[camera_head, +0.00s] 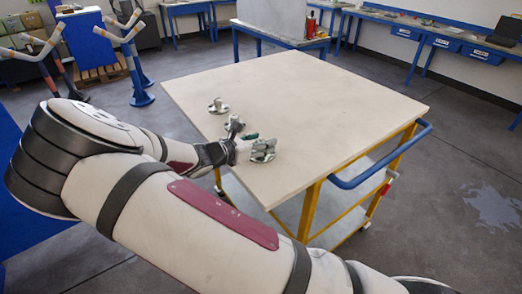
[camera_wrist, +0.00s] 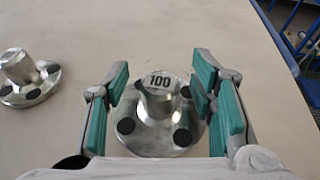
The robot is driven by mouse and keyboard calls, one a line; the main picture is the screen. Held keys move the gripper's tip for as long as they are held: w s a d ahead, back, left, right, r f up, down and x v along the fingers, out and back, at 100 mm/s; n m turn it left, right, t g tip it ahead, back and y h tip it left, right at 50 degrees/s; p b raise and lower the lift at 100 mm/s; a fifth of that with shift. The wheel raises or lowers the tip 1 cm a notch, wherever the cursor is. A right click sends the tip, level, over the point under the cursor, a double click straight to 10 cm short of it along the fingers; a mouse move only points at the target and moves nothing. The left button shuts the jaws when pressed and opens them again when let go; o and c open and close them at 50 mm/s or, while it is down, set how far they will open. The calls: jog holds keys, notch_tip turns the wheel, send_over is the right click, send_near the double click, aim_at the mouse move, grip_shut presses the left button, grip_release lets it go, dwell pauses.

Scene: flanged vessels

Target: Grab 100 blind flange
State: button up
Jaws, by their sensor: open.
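The blind flange marked 100 (camera_wrist: 158,105) is a silver metal disc with dark round holes and a raised central stub. The label "100" is on top of the stub. It sits on the table top in the wrist view. My gripper (camera_wrist: 162,84) is open, its green-padded fingers on the left and right of the flange with gaps to the stub. In the head view my gripper (camera_head: 246,143) is low over the table near its left front edge. I cannot clearly separate the flange from the fingers there.
A second silver flanged piece (camera_wrist: 30,82) sits left of the 100 flange. A similar piece (camera_head: 218,106) stands on the table in the head view. The pale table top (camera_head: 330,100) is clear behind and to the right. A blue rail (camera_head: 385,158) runs along its right side.

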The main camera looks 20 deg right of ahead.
grip_shut()
jog(key=shift+r, duration=0.1)
dwell(0.3)
